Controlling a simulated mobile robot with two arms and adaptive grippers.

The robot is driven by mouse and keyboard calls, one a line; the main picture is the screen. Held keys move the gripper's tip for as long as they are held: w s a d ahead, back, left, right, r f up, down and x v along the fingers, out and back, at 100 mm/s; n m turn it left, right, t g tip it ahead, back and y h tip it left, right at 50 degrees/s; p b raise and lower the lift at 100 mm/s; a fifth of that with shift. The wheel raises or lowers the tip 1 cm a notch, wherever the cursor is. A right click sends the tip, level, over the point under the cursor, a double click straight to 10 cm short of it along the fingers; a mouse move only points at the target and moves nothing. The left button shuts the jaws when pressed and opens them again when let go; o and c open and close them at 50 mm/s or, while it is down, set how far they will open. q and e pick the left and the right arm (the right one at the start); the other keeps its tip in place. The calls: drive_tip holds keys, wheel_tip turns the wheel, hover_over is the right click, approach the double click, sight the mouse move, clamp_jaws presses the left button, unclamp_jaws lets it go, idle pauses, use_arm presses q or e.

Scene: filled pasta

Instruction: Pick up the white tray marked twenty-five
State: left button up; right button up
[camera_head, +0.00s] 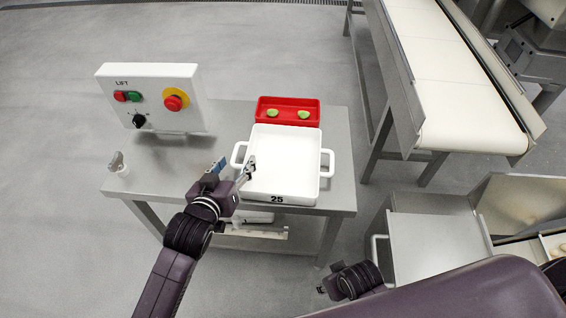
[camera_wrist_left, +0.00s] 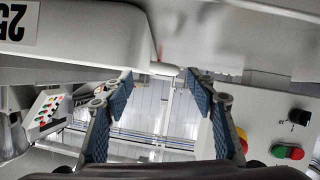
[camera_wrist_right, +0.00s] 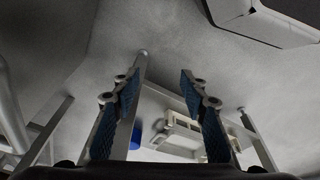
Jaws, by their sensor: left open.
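The white tray (camera_head: 309,190), marked 25 on its front, sits on the steel table with a handle on each side. My left gripper (camera_head: 233,174) is at the tray's left side, close to the left handle (camera_head: 237,155). In the left wrist view my left gripper (camera_wrist_left: 158,82) is open, with the tray wall (camera_wrist_left: 85,68) above it and the white handle (camera_wrist_left: 166,68) near its fingertips. Contact cannot be told. My right gripper (camera_head: 324,290) is low, in front of the table at the right. In the right wrist view it (camera_wrist_right: 157,78) is open and empty.
A red tray (camera_head: 262,104) with two green pasta pieces stands behind the white tray. A lift control box (camera_head: 150,85) stands at the table's back left. A conveyor (camera_head: 440,75) is at the right. The steel table (camera_head: 155,165) is mostly bare at left.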

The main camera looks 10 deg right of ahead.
use_arm(q)
drive_tip(key=x, duration=0.2)
drive_tip(key=b+x, duration=0.1)
drive_tip(key=shift+w+a+f, duration=0.15)
drive_tip(key=shift+w+f, duration=0.1)
drive_tip(key=shift+w, duration=0.05)
drive_tip(key=shift+w+d+f, duration=0.15)
drive_tip(key=shift+w+d, duration=0.1)
drive_tip(key=shift+w, duration=0.25)
use_arm(e)
drive_tip(key=r, duration=0.4)
drive_tip(key=shift+w+r, duration=0.35)
use_arm(q)
clamp_jaws()
